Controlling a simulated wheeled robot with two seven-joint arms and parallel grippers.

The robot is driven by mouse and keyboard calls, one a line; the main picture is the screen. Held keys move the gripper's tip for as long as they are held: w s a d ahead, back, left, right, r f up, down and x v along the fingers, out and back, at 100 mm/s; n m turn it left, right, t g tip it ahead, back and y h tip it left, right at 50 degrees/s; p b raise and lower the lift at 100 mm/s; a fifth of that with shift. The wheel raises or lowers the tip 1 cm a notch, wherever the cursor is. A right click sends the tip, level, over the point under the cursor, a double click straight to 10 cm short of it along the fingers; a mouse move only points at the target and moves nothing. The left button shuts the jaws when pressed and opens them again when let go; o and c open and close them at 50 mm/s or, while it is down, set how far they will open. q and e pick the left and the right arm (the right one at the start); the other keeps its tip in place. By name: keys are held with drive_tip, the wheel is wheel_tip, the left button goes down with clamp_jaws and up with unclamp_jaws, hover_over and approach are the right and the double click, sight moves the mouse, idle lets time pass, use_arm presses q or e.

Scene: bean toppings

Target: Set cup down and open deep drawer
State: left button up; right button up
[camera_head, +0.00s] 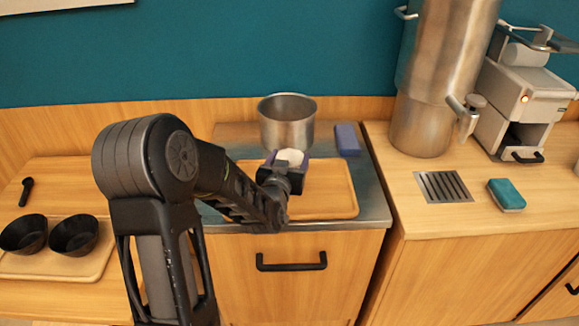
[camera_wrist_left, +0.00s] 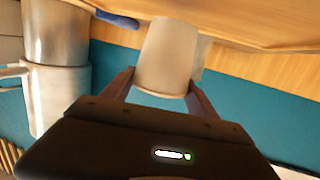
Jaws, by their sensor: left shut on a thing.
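My left gripper (camera_head: 288,165) is over the wooden board on the counter and is shut on a pale cup (camera_head: 291,156). The left wrist view shows the off-white cup (camera_wrist_left: 166,58) between the two fingers of the gripper (camera_wrist_left: 160,85). In the head view my wrist hides most of the cup, so I cannot tell whether its base touches the board. The deep drawer (camera_head: 285,285) below that counter is shut, with a black bar handle (camera_head: 291,261). My right gripper is not in view.
A steel pot (camera_head: 287,122) stands behind the board (camera_head: 338,190), with a blue block (camera_head: 347,139) to its right. At right are a steel urn (camera_head: 428,90), a coffee machine (camera_head: 522,95), a drain grate (camera_head: 443,186) and a sponge (camera_head: 506,195). Two black bowls (camera_head: 74,235) sit at left.

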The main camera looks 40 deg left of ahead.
use_arm(q)
wheel_tip(320, 180, down, 3)
drive_tip(key=shift+r, duration=0.1)
drive_tip(key=o, duration=1.6)
drive_tip(key=shift+c, duration=0.2)
